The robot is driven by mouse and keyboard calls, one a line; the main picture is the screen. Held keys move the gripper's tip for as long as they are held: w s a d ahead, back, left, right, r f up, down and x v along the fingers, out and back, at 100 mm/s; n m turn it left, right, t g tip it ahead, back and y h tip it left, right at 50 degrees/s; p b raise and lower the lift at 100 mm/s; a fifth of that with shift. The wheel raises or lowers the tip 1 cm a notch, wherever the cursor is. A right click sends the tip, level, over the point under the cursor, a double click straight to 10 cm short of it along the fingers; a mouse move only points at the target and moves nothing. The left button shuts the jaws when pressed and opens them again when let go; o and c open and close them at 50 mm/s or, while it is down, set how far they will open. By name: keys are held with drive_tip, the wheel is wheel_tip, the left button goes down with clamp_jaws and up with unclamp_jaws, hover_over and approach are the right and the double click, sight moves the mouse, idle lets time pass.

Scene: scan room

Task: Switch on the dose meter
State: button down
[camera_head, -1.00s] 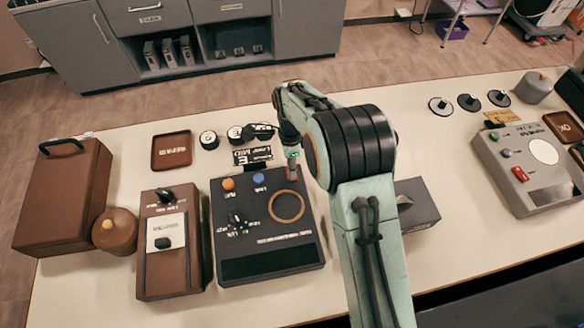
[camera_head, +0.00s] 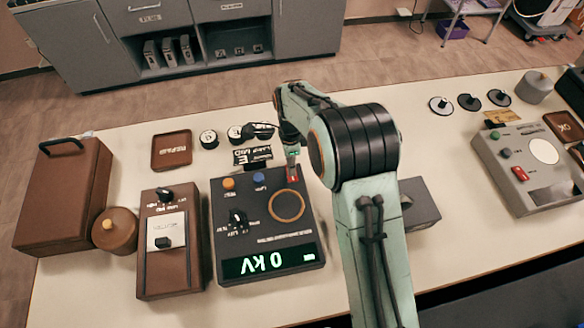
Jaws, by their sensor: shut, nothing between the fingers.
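A black meter (camera_head: 222,262) with an orange button, a blue button, a dial (camera_head: 237,218) and a tan ring lies on the table left of my arm. I cannot read a dose-meter name on the black meter.
Left stand a brown box with a switch (camera_head: 164,200), a round brown pot (camera_head: 115,230) and a brown case (camera_head: 62,200). Behind are a brown tray (camera_head: 172,150) and small discs. A grey box (camera_head: 420,205) sits behind my arm; a grey device (camera_head: 500,165) is far right.

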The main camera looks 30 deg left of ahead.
sight(293, 178)
drive_tip(key=shift+w+a+r, duration=0.1)
drive_tip(key=shift+w+a, duration=0.1)
wheel_tip(293, 178, up, 14)
drive_tip(key=s+d, duration=0.1)
drive_tip(key=shift+s+d, duration=0.15)
drive_tip(key=shift+s, duration=0.05)
idle(0.4)
idle(0.4)
